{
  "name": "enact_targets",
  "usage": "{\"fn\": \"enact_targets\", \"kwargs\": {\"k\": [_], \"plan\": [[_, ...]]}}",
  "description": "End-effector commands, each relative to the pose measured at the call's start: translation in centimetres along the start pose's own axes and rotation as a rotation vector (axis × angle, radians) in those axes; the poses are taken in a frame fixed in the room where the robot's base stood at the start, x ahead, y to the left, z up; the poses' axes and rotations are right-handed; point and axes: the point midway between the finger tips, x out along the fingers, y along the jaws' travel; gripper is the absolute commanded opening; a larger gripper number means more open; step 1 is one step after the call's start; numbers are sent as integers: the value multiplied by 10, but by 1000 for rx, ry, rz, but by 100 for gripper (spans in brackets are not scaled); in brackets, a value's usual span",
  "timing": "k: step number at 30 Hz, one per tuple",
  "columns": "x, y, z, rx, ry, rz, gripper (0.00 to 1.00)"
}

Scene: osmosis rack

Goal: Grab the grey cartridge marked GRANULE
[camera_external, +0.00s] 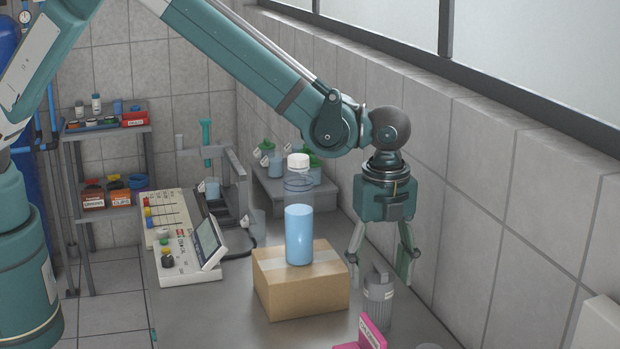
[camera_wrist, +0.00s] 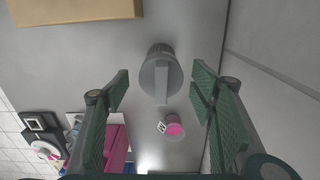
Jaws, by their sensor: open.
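The grey cartridge (camera_external: 378,296) stands upright on the metal bench, right of the cardboard box. Its label cannot be read. In the wrist view the grey cartridge (camera_wrist: 160,74) shows from above, with a flat handle across its top, ahead of and between the fingers. My gripper (camera_external: 383,268) hangs above the cartridge, pointing down, its two fingers spread. In the wrist view my gripper (camera_wrist: 160,88) is open with nothing between its pads.
A cardboard box (camera_external: 300,291) carries a blue-filled bottle (camera_external: 299,236) with a white cap. A pink item (camera_external: 372,334) lies near the front edge, and a small pink-topped container (camera_wrist: 174,129) stands close to the cartridge. The tiled wall (camera_external: 470,190) runs close on the right.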

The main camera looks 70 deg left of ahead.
Motion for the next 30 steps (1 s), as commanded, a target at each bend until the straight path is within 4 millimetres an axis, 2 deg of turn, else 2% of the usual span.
{"fn": "enact_targets", "kwargs": {"k": [13,24,30], "plan": [[6,0,0,0,0,0,56],[41,-2,3,0,0,0,56],[52,-2,3,0,0,0,56]]}}
